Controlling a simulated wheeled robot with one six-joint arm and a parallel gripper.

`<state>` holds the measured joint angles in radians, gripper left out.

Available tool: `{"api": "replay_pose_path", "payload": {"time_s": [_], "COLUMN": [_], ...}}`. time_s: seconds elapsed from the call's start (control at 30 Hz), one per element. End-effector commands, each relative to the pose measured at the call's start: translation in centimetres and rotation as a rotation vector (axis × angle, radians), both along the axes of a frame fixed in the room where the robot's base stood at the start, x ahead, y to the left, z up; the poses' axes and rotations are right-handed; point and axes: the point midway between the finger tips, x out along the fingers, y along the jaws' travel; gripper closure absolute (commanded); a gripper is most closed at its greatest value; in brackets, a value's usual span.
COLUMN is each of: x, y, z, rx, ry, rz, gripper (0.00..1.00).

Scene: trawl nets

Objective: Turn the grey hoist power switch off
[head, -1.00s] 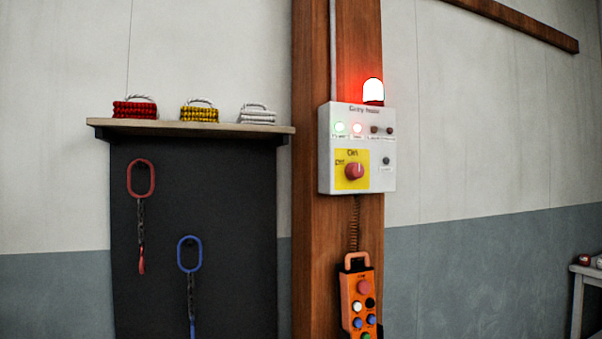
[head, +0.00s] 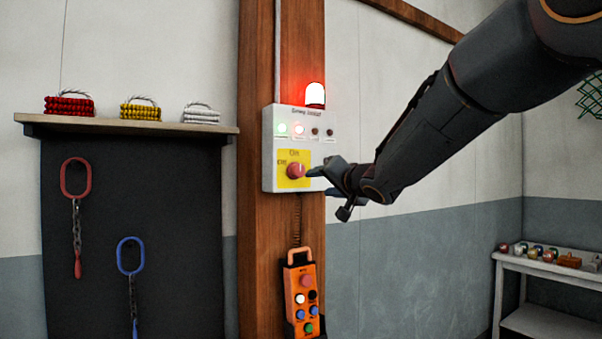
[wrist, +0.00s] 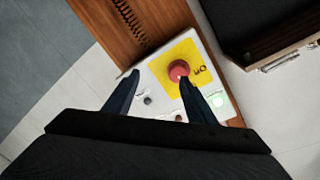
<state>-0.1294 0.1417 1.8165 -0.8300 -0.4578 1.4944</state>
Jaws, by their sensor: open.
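The hoist control box (head: 268,150) is pale grey and fixed to a wooden post. Its red rotary knob (head: 295,171) sits on a yellow plate (head: 283,156), with "On" above and "Off" to the left. A pale mark shows at the knob's top. My gripper (head: 318,180) is open at the box's right side, its fingers pointing at the knob. In the wrist view, the knob (wrist: 178,70) is at the right fingertip, and the left finger is over the box's edge. Contact cannot be told. Nothing is between the fingers.
A red beacon (head: 315,94) glows on top of the box. An orange pendant (head: 303,295) hangs below. A shelf (head: 130,129) with rope coils is at left, and a white table (head: 550,262) at right.

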Motion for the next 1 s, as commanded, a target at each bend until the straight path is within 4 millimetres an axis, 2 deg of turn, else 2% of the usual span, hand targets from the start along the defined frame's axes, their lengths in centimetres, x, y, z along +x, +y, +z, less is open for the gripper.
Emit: {"api": "replay_pose_path", "payload": {"time_s": [0.03, 0.1, 0.2, 0.7, 1.0], "x": [0.0, 0.1, 0.4, 5.9, 6.7], "y": [1.0, 1.8, 2.5, 5.6, 6.1], "z": [1.4, 2.6, 3.2, 3.2, 3.2], "rx": [0.027, 0.053, 0.068, 0.069, 0.068], "ry": [-0.018, -0.030, -0.035, -0.033, -0.033], "rz": [0.029, 0.056, 0.071, 0.069, 0.068], "gripper": [0.49, 0.49, 0.49, 0.49, 0.49]}}
